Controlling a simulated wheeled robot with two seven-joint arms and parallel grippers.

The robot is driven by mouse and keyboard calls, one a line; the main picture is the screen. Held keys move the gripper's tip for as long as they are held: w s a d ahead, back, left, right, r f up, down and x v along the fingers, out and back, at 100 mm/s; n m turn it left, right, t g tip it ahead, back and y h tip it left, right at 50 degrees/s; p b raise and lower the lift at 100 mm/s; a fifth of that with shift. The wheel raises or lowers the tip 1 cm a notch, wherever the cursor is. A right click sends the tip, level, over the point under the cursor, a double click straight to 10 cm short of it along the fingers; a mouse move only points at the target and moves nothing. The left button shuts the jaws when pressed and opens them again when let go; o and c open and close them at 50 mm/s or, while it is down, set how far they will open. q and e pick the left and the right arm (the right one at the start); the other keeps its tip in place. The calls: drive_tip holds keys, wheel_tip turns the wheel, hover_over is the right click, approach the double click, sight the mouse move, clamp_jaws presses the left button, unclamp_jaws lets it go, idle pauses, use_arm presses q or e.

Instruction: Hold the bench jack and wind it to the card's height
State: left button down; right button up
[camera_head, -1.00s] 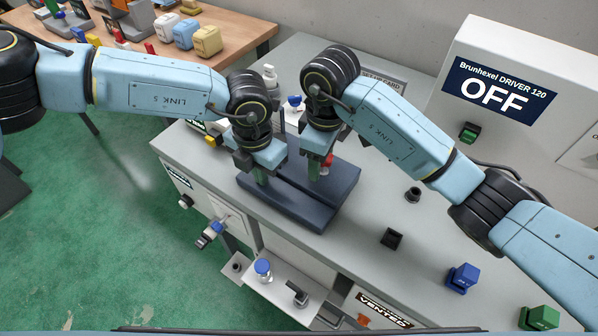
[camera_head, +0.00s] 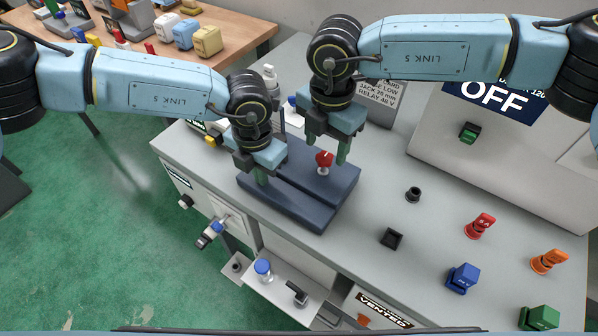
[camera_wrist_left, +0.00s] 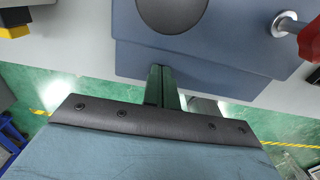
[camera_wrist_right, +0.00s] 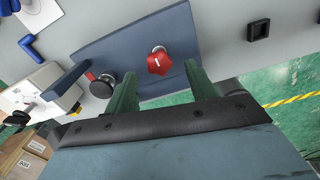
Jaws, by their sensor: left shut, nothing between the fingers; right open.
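The bench jack (camera_head: 300,205) is a dark blue block on the grey bench, with a red knob (camera_head: 324,157) on its right part. My left gripper (camera_head: 262,178) is shut and empty at the jack's left part. In the left wrist view its closed fingers (camera_wrist_left: 162,88) overlap the jack's edge; I cannot tell if they touch it. My right gripper (camera_head: 326,150) is open above and behind the knob. In the right wrist view the red knob (camera_wrist_right: 158,62) shows between its spread fingers, apart from them.
A driver box (camera_head: 500,140) reading "OFF" stands at right. Red (camera_head: 480,225), orange (camera_head: 549,261), blue (camera_head: 463,278) and green (camera_head: 540,318) pieces lie on the right of the bench. A black square socket (camera_head: 392,238) and a round one (camera_head: 413,194) sit nearer the jack.

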sight(325, 157)
drive_tip(key=shift+f, duration=2.5)
drive_tip(key=c, duration=1)
